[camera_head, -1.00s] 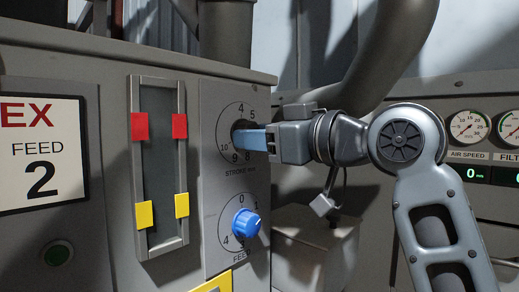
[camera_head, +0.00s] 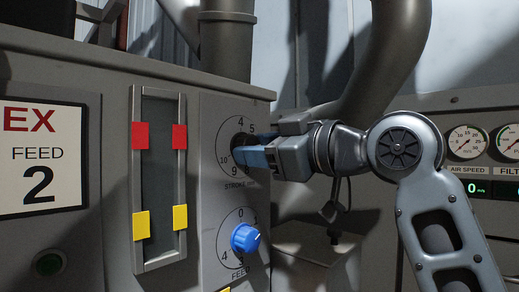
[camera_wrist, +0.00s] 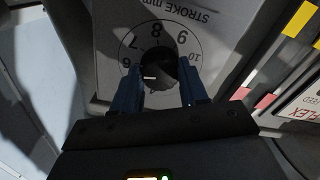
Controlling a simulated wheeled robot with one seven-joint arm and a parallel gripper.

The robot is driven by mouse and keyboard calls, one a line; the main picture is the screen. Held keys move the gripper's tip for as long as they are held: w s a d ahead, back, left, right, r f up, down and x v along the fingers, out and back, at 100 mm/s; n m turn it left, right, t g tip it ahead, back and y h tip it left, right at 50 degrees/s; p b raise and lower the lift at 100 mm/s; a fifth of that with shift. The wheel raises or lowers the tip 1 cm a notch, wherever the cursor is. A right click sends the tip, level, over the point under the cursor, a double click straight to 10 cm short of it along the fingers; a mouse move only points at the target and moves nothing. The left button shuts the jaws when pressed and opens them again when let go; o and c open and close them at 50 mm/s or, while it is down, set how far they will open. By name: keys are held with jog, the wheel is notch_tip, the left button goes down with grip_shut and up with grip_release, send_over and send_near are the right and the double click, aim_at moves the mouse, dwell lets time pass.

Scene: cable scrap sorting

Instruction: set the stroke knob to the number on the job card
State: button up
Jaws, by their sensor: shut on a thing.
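The stroke knob (camera_wrist: 160,64) is dark and round, with a short white mark, on a numbered dial plate (camera_wrist: 108,25). In the wrist view 6 to 10 show around it; the lower numbers are hidden by my gripper. The mark lies low and left on the knob; I cannot tell its exact number. My gripper (camera_wrist: 160,88) is shut on the knob, one blue finger on each side. In the head view my gripper (camera_head: 256,152) covers most of the knob.
A blue feed knob (camera_head: 245,238) sits below the stroke dial. A framed slot (camera_head: 160,180) with red and yellow tabs stands left of the dials. Gauges (camera_head: 467,142) and a thick pipe (camera_head: 392,60) are at the right.

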jog(key=o, duration=1.1)
jog(key=shift+c, duration=0.2)
jog(key=shift+d, duration=0.1)
jog(key=b+v, duration=0.1)
jog(key=v, duration=0.6)
jog(key=shift+s+d, duration=0.2)
jog(key=shift+s, duration=0.05)
